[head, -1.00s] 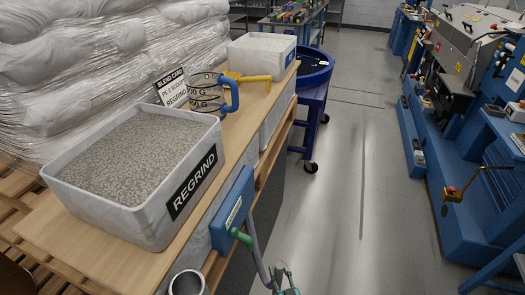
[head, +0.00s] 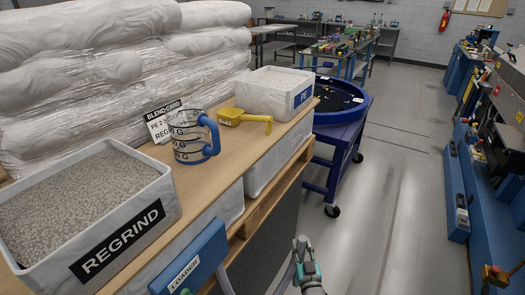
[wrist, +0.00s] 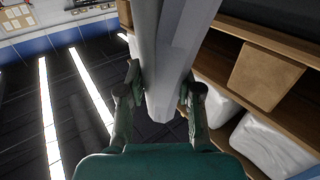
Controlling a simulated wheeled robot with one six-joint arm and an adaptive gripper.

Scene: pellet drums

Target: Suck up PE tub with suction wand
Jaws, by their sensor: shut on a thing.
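The PE tub (head: 304,97) is a white tub filled with pale pellets, on the far end of the wooden bench, with a blue PE label. My gripper (head: 306,262) is low in the head view, beside the bench and well short of the PE tub. In the wrist view, my gripper (wrist: 160,95) is shut on a grey tube, which looks like the suction wand (wrist: 165,60). The tube runs up out of that picture, so its far end is hidden there. A grey hose beside my gripper shows only in part.
The REGRIND tub (head: 123,242), a blue-handled jug (head: 190,140), a yellow scoop (head: 232,116) and a blend card (head: 158,124) are on the bench (head: 215,182). The blue LOADER box (head: 190,268) hangs at its side. A blue wheeled drum cart (head: 338,122) stands beyond. The aisle floor is clear.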

